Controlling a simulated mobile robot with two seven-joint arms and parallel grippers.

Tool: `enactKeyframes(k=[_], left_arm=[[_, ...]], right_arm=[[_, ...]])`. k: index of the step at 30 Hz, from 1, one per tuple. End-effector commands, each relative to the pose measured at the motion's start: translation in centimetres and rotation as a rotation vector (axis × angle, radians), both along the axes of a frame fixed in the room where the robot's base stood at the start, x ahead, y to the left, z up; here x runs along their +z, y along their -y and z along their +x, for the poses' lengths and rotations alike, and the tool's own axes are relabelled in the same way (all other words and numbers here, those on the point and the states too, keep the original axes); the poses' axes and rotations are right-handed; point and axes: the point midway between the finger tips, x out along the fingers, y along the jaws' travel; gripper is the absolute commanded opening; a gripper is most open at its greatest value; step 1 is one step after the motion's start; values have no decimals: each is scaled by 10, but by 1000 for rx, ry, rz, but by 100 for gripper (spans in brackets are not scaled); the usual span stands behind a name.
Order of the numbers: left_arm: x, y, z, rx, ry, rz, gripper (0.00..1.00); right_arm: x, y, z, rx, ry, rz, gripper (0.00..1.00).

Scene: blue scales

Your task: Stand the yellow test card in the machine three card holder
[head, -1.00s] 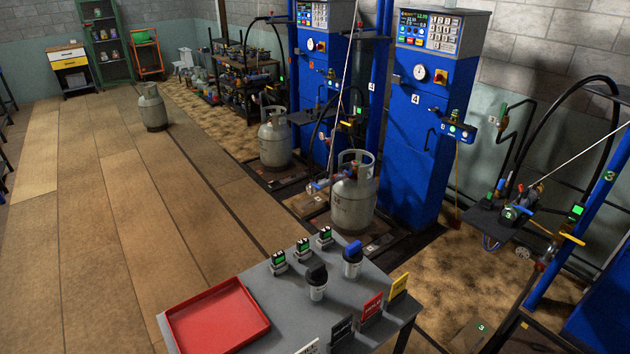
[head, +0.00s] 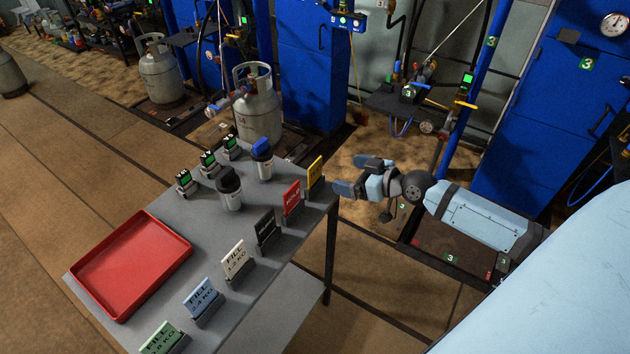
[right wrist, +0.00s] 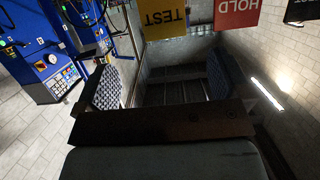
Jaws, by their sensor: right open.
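The yellow test card (head: 315,172) stands upright in a small dark stand at the right end of the grey table. It also shows upside down at the top of the right wrist view (right wrist: 166,20). My right gripper (head: 357,177) is open and empty, just right of the card and apart from it. Its two fingers (right wrist: 167,82) are spread in the wrist view, with the card beyond them. Machine three is the blue cabinet (head: 530,130) with a green 3 label at the right. A small dark piece (head: 569,36) is on it; I cannot tell whether this is the card holder. My left gripper is out of view.
A blue post (head: 478,85) and a shelf with fittings (head: 405,103) stand behind my right arm.

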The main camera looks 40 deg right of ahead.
Motion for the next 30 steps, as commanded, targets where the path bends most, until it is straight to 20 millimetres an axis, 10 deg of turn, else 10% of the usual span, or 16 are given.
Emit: enactKeyframes(k=[30], left_arm=[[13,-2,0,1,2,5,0]], right_arm=[[-42,-50,108,1,-1,1,96]])
